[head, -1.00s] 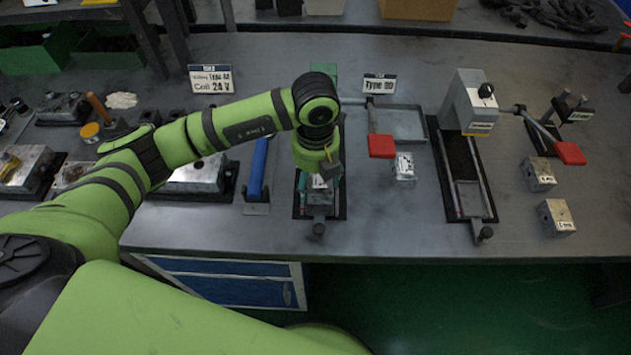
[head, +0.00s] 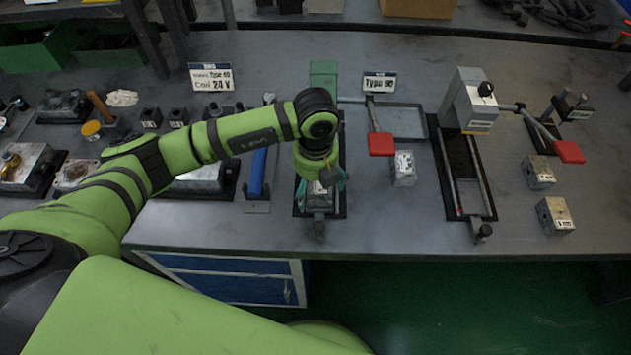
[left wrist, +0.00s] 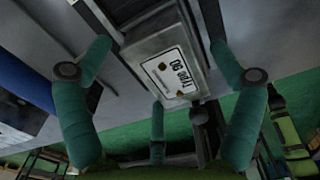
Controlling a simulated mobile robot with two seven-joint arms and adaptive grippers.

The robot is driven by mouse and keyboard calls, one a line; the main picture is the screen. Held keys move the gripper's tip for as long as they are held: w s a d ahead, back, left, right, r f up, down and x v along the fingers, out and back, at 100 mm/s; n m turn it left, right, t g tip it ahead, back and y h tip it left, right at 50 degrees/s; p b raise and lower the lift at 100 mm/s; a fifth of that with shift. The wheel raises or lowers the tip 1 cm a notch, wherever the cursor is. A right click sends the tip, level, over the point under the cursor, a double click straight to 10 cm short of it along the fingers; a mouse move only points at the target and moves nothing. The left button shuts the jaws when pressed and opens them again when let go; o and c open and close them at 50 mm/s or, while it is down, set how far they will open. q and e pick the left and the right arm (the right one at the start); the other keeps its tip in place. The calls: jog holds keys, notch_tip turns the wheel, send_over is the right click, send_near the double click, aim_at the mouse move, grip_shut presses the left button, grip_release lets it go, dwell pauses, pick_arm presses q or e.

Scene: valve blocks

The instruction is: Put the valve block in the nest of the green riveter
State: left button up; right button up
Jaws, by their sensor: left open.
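The green riveter (head: 323,72) stands at the back middle, its lower part hidden behind my arm. A grey metal valve block (head: 319,201) is in its track in front, below my left gripper (head: 320,188). In the left wrist view the valve block (left wrist: 165,65) carries a white label reading Type 90, upside down. My left gripper (left wrist: 157,100) is open, its teal fingers spread around the block with gaps at both sides. The block looks flat in the track, but I cannot tell if it is fully seated. My right gripper is not in view.
A grey riveter (head: 468,100) with a red-handled lever stands right. Another red lever pad (head: 381,144) is close beside my gripper. Loose metal blocks (head: 403,168) (head: 555,215) lie on the bench. A blue-handled tool (head: 257,172) is left of the track.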

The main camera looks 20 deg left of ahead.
aim_at(316, 184)
pick_arm(q)
jog(key=shift+r, duration=0.3)
notch_tip(316, 184, up, 12)
jog(key=b, duration=0.2)
jog(key=shift+f+b, duration=0.15)
jog(key=shift+b, duration=0.15)
